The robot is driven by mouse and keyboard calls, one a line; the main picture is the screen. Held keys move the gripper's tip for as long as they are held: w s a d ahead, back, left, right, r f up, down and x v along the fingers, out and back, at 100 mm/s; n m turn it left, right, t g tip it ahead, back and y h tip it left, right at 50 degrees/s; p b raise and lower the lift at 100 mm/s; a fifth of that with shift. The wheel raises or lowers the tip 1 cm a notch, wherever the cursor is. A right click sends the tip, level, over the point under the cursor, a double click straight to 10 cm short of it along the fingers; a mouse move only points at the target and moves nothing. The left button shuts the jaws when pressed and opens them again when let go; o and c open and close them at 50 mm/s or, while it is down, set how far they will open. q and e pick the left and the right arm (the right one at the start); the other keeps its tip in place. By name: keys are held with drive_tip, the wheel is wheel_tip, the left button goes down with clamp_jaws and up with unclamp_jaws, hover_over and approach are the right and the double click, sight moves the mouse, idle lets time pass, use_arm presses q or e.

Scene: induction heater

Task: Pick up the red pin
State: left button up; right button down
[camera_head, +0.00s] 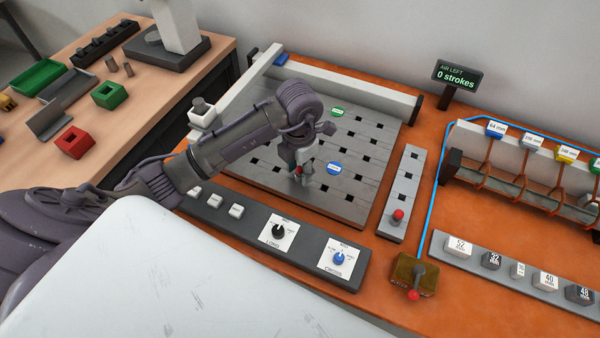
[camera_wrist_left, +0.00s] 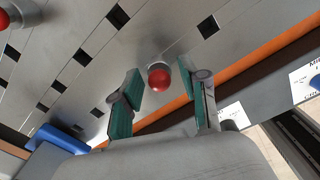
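A red-topped pin (camera_wrist_left: 159,78) with a grey base stands on the grey slotted plate (camera_wrist_left: 70,28). In the left wrist view its round red top is between the two fingers of my left gripper (camera_wrist_left: 160,74), with a gap on both sides. The gripper is open. In the head view my left gripper (camera_head: 301,172) is low over the plate (camera_head: 325,205), and a bit of red shows at its fingers. Another red-topped pin (camera_head: 397,215) stands on the narrow grey strip to the right. My right gripper is not in view.
A small box with a red-ended lever (camera_head: 413,295) is at the front right. A white rail (camera_head: 350,88) borders the back.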

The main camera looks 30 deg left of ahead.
use_arm(q)
clamp_jaws()
drive_tip(key=shift+r, duration=0.1)
